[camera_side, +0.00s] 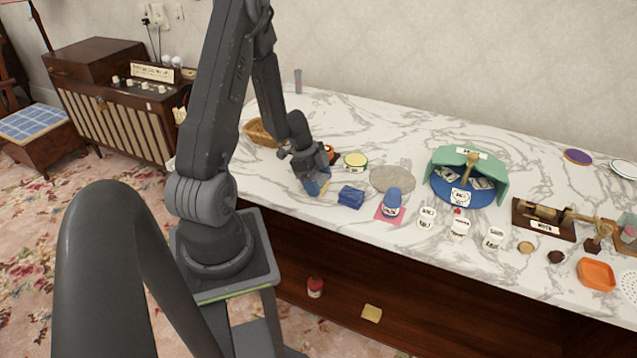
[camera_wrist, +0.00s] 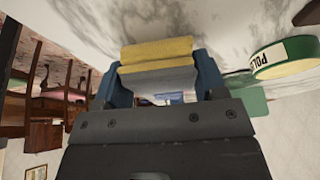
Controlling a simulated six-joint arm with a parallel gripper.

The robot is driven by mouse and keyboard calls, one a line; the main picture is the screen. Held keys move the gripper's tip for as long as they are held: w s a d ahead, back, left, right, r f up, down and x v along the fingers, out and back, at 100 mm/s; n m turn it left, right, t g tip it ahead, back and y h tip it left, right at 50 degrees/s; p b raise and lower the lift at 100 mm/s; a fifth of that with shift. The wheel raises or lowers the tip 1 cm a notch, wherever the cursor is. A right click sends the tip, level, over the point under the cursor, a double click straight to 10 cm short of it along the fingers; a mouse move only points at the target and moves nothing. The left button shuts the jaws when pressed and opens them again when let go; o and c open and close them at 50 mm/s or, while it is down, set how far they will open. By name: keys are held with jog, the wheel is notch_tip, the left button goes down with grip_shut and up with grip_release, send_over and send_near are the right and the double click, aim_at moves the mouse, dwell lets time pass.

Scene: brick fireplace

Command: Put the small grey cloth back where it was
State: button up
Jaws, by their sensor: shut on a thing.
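My gripper (camera_side: 318,184) is low over the left part of the marble counter, tilted down. In the wrist view my gripper (camera_wrist: 160,82) is shut on a folded piece, with a yellow layer (camera_wrist: 157,50) and a grey layer (camera_wrist: 160,74) between the blue fingers. I cannot tell whether the grey layer is the small grey cloth or part of one yellow and grey piece. In the side view the fingers mostly hide it. A flat round grey piece (camera_side: 392,179) lies on the counter to the right; I cannot tell if it is cloth.
A blue folded cloth (camera_side: 351,196) lies just right of my gripper. A polish tin (camera_side: 355,160) stands behind; it also shows in the wrist view (camera_wrist: 284,58). A basket (camera_side: 262,133) is at the back left. A green and blue stand (camera_side: 465,178) is further right. The back counter has free room.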

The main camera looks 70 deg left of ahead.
jog(key=shift+f, duration=0.35)
jog(key=shift+f, duration=0.1)
jog(key=o, duration=1)
jog(key=shift+c, duration=0.2)
